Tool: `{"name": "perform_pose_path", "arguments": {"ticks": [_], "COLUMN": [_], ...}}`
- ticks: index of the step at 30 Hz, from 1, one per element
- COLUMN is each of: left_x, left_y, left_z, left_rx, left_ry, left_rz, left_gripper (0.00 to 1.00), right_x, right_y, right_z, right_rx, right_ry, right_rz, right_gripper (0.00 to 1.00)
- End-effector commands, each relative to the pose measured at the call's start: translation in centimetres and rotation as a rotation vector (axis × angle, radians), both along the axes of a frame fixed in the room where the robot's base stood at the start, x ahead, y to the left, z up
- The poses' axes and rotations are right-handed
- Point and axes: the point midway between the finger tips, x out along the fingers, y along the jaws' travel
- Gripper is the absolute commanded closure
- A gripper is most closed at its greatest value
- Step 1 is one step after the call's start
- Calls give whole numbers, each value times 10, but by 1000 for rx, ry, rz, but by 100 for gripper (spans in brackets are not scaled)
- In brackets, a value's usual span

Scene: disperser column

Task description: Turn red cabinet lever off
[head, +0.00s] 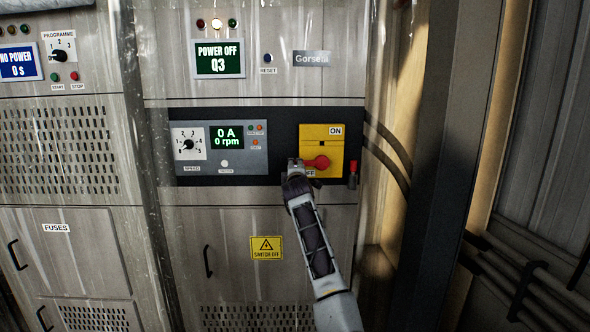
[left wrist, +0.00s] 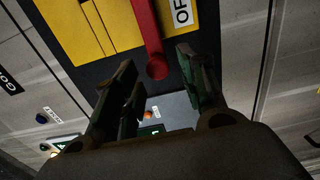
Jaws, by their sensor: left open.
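The red lever (head: 318,162) sits on a yellow switch plate (head: 322,138) at the right end of the black panel. It lies about level in the head view, its free end toward the left, just above the partly hidden OFF label. ON is printed at the plate's top right. My left gripper (head: 296,165) is at the lever's free end. In the left wrist view the red lever (left wrist: 148,30) reaches down toward the space between the two parted fingers (left wrist: 156,62). The gripper is open; contact cannot be told. My right gripper is not in view.
The display (head: 218,59) above reads POWER OFF Q3. A small red-topped part (head: 353,174) is right of the plate. Cables and a dark post (head: 440,150) stand farther right.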

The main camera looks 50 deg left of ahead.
Motion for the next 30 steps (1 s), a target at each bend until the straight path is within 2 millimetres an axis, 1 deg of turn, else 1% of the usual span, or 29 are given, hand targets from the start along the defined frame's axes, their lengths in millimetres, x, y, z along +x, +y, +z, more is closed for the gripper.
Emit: {"name": "perform_pose_path", "arguments": {"ticks": [6,12,30], "left_x": [-13,-21,-23], "left_y": [-16,-24,-26], "left_z": [0,-1,0], "left_rx": [-1,-1,-1], "left_ry": [-1,1,1], "left_rz": [0,0,1], "left_gripper": [58,58,58], "right_x": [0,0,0], "right_y": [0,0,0], "right_z": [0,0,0], "right_rx": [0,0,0], "right_ry": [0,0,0], "right_rz": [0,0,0], "right_gripper": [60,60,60]}}
